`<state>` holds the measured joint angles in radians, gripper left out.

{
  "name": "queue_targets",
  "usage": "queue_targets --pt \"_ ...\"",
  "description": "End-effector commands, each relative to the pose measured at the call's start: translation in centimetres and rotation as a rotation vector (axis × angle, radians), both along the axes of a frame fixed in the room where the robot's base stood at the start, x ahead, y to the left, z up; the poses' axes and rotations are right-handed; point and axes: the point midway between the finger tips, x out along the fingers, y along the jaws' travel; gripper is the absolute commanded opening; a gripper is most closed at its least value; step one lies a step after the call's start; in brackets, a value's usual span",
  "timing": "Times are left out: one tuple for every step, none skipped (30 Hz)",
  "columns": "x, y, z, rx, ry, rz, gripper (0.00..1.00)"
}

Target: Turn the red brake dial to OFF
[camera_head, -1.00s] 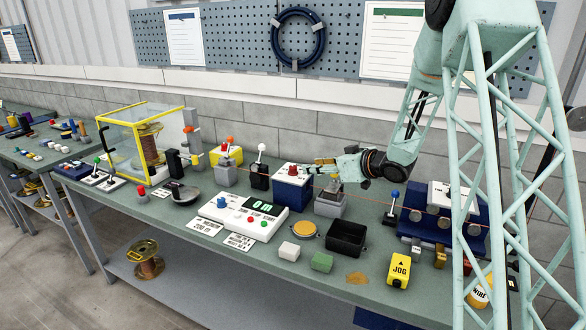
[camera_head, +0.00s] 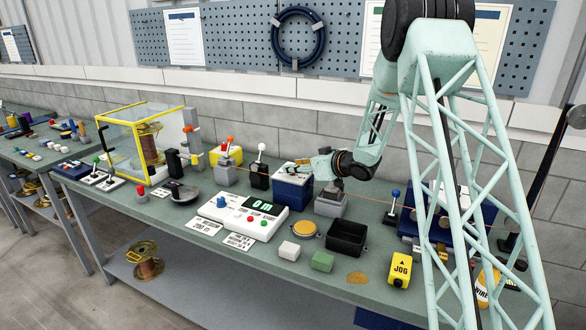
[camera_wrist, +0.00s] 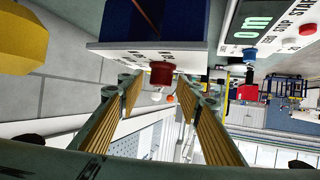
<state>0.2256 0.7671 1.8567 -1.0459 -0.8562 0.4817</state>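The red brake dial (camera_wrist: 161,73) shows in the wrist view on the white top plate of a blue box, with printed labels too small and inverted to read. In the head view the blue box (camera_head: 292,192) stands near the back of the bench, its dial hidden by my gripper (camera_head: 312,166). In the wrist view my gripper (camera_wrist: 162,87) is open, one finger on each side of the dial in the picture. The dial lies between the fingertips or just beyond them; I cannot tell whether they touch it. Which way the dial points is unclear.
A grey block (camera_head: 331,204) stands close right of the blue box, and a black lever with a white knob (camera_head: 260,172) stands left. A thin wire passes nearby. A black tray (camera_head: 346,238) is front right.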

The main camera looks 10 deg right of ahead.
Motion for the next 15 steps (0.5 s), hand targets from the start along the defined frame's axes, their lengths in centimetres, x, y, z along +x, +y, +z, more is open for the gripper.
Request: queue_targets --pt "0.27 0.20 -0.16 0.000 0.000 0.001 0.33" --pt "0.38 0.29 -0.23 0.000 0.000 0.001 0.33" --pt "0.51 0.38 -0.32 0.000 0.000 0.001 0.33" --pt "0.59 0.44 -0.36 0.000 0.001 0.001 0.33" --pt "0.66 0.49 -0.40 0.000 0.001 0.001 0.33" --pt "0.73 0.54 -0.44 0.000 0.001 0.001 0.33" --pt "0.76 0.55 -0.45 0.000 0.001 0.001 0.33" --pt "0.79 0.56 -0.46 0.000 0.001 0.001 0.33" --pt "0.81 0.57 -0.46 -0.001 0.001 0.000 0.33" --pt "0.81 0.57 -0.46 -0.001 0.001 0.000 0.33" --pt "0.81 0.57 -0.46 -0.001 0.001 0.000 0.33" --pt "0.81 0.57 -0.45 -0.001 0.001 0.000 0.33" --pt "0.81 0.56 -0.45 -0.001 0.001 0.000 0.33" --pt "0.81 0.56 -0.45 -0.001 0.001 0.000 0.33" --pt "0.81 0.56 -0.45 -0.001 0.001 0.000 0.33"
